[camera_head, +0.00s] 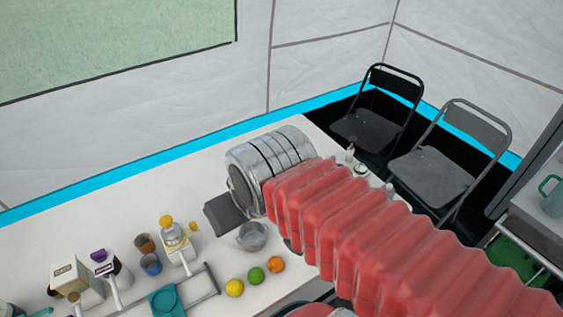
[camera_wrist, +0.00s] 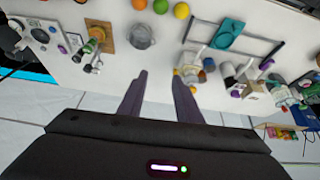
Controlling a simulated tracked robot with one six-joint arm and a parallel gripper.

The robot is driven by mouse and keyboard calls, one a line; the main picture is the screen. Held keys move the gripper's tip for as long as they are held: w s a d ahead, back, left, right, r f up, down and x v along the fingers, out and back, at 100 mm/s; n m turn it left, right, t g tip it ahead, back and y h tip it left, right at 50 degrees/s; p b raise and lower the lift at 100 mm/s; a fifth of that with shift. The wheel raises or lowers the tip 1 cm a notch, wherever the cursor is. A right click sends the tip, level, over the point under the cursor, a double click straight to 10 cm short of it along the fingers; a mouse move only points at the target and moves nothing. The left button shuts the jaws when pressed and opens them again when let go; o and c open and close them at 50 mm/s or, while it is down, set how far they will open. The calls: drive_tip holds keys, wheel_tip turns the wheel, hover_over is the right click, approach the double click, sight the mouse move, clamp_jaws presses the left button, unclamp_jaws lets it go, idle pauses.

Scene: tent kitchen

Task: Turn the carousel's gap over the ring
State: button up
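I cannot pick out the carousel, its gap or the ring with certainty in either view. A flat teal piece with a round mark (camera_head: 163,302) lies on the table at the lower left, beside a grey bar frame; the wrist view shows it at upper right (camera_wrist: 228,33). My gripper (camera_wrist: 160,73) has its two dark fingers apart, with only white tabletop showing between them. Its tips point toward the table, between a grey metal cup (camera_wrist: 141,38) and the cluster of jars. In the head view my arm hides the fingers and part of the table.
A lemon (camera_head: 234,288), a lime (camera_head: 256,275) and an orange (camera_head: 276,264) lie near the metal cup. An orange-capped bottle (camera_head: 172,232) and a blue cup (camera_head: 151,264) stand left. A wooden board (camera_wrist: 101,32) holds small items.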

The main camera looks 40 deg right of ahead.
drive_tip(key=shift+o, duration=0.2)
drive_tip(key=shift+o, duration=0.7)
drive_tip(key=shift+w+d+r, duration=0.2)
drive_tip(key=shift+w+r, duration=0.05)
drive_tip(key=shift+w, duration=0.1)
drive_tip(key=w+d+m+g, duration=0.2)
drive_tip(key=w+d+m, duration=0.1)
drive_tip(key=w+d, duration=0.2)
drive_tip(key=w+d+m+g, duration=0.1)
drive_tip(key=w+d+m, duration=0.2)
drive_tip(key=w+d, duration=0.3)
drive_tip(key=w+d+f+m+g, duration=0.1)
drive_tip(key=w+d, duration=0.4)
drive_tip(key=d, duration=0.6)
drive_tip(key=shift+w+d+m+g, duration=0.2)
drive_tip(key=shift+m+g, duration=0.2)
drive_tip(key=shift+m, duration=0.25)
drive_tip(key=shift+w+d+m+g, duration=0.1)
drive_tip(key=shift+w+m+g, duration=0.1)
drive_tip(key=shift+m+g, duration=0.35)
drive_tip(key=shift+a, duration=0.1)
